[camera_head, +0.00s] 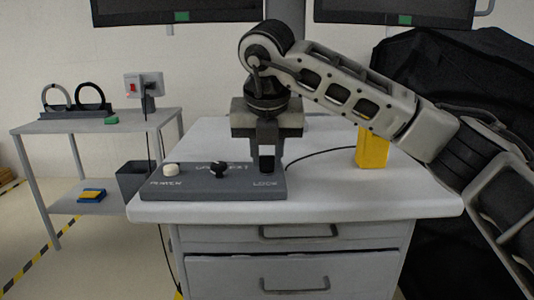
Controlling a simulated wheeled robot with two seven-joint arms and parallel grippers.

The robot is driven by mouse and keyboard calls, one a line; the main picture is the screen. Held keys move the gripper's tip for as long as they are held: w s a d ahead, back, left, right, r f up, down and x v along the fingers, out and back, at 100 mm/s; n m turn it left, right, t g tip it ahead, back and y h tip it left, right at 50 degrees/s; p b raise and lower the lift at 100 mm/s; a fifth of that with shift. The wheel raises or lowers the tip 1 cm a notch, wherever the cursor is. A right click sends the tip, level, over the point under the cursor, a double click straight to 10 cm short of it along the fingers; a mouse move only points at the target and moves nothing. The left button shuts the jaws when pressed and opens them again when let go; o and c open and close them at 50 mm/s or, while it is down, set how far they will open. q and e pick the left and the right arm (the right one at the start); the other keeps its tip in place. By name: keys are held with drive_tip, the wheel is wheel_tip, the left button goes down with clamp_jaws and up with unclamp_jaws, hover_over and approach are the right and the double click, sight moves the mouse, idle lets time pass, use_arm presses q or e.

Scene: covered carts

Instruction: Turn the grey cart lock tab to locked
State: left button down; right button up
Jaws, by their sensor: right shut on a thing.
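A dark grey control panel (218,184) lies on the white top of the cart (330,200). It has a cream knob (171,170) above the word POWER, a black knob (218,170) in the middle, and the word LOCK at its right end. My right gripper (267,162) points straight down above LOCK and is shut on the lock tab there. The fingers hide the tab almost fully, so I cannot tell which way it is turned. My left gripper is out of view.
A yellow block (372,150) stands on the cart top, right of my gripper, under my right arm. A black cable runs from the panel towards it. The front right cart top is clear.

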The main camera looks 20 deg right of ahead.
drive_tip(key=o, duration=1)
drive_tip(key=shift+r, duration=0.15)
drive_tip(key=p+v, duration=0.2)
drive_tip(key=v, duration=1.3)
drive_tip(key=shift+s+a+r, duration=0.15)
drive_tip(key=shift+s+r, duration=0.1)
drive_tip(key=shift+r, duration=0.05)
